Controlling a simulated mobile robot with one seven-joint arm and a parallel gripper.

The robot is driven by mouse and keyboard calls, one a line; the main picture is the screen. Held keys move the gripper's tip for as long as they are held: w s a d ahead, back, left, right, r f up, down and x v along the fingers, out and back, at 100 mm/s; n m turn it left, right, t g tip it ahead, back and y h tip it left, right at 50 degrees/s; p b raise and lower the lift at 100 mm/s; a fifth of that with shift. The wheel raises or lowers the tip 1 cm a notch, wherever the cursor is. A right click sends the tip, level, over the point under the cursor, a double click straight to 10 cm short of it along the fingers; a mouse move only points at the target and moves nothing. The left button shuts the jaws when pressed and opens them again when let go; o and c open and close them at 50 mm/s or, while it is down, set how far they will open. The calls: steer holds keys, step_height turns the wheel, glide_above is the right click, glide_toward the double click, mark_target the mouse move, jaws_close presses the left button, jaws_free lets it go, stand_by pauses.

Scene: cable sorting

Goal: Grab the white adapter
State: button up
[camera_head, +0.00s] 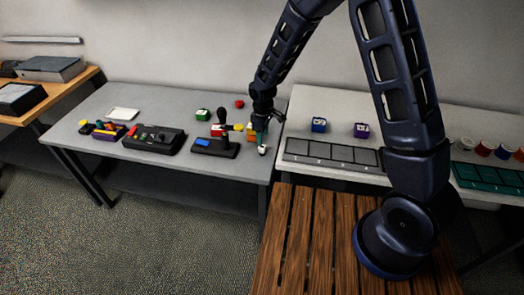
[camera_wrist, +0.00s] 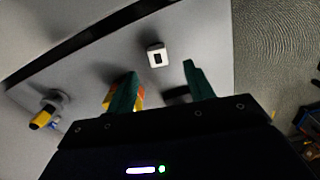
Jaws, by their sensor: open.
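The white adapter (camera_wrist: 157,55) is a small white block with a dark square on its face. In the wrist view it lies on the grey table, just beyond and between my fingertips. My gripper (camera_wrist: 160,70) is open, with two green fingers apart and nothing visible between them. In the head view my gripper (camera_head: 262,132) points down over the right end of the grey table, and the small white adapter (camera_head: 262,150) shows just below it near the front edge. Whether the fingers overlap it in height I cannot tell.
A black box (camera_head: 153,139), green cube (camera_head: 202,114) and red ball (camera_head: 239,103) share the table. A second table with a numbered grey tray (camera_head: 333,154) stands to the right.

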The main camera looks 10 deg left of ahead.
mark_target(262, 147)
steer(key=shift+w+a+f, duration=0.1)
steer(key=shift+w+f, duration=0.05)
steer(key=shift+f, duration=1.85)
steer(key=shift+w+a+f, duration=0.1)
steer(key=shift+f, duration=1.9)
steer(key=c, duration=1.1)
steer(key=shift+r, duration=0.1)
